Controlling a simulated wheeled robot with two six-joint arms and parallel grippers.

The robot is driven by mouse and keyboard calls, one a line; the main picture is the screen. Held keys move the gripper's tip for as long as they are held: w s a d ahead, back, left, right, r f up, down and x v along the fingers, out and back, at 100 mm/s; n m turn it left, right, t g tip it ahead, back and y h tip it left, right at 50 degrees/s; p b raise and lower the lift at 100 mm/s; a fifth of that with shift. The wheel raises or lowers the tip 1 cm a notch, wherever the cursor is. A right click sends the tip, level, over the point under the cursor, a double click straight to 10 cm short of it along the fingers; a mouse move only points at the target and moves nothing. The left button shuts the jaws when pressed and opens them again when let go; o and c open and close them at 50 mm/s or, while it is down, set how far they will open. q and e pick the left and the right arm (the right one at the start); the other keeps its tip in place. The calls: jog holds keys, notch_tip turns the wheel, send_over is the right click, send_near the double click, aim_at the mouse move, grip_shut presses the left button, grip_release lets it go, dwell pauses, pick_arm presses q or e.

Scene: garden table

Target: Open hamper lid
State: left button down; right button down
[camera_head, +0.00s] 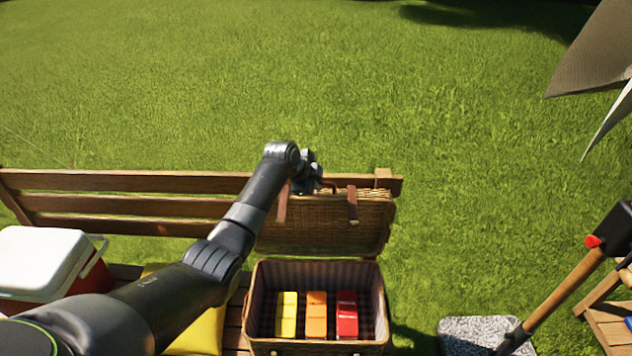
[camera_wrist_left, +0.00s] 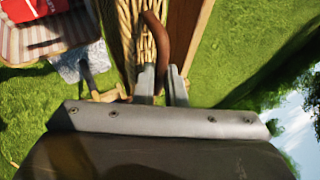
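The wicker hamper (camera_head: 262,345) sits on the bench seat, its checked lining holding a yellow, an orange and a red block-like item. Its lid (camera_head: 330,235) stands raised behind it, upright against the bench back, with brown leather straps on it. My left gripper (camera_head: 312,186) is at the lid's upper edge. In the left wrist view the left fingers (camera_wrist_left: 162,84) sit on either side of a curved brown leather strap (camera_wrist_left: 190,42), closed around it. The wicker lid (camera_wrist_left: 133,40) shows beside it. My right gripper does not show.
A red and white cooler (camera_head: 40,262) and a yellow item (camera_head: 205,335) stand left of the hamper. The bench back (camera_head: 110,205) runs behind. To the right are a grey speckled slab (camera_head: 470,335), a wooden-handled tool (camera_head: 565,285) and a wooden stand (camera_head: 612,325).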

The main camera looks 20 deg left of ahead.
pick_arm(q)
jog(key=c, duration=1.5)
grip_release()
jog(key=shift+r, duration=0.1)
jog(key=shift+c, duration=0.2)
jog(key=shift+o, duration=0.2)
jog(key=b+v, duration=0.2)
jog(key=v, duration=1.5)
jog(key=shift+s+b, duration=0.25)
jog(key=shift+b, duration=0.1)
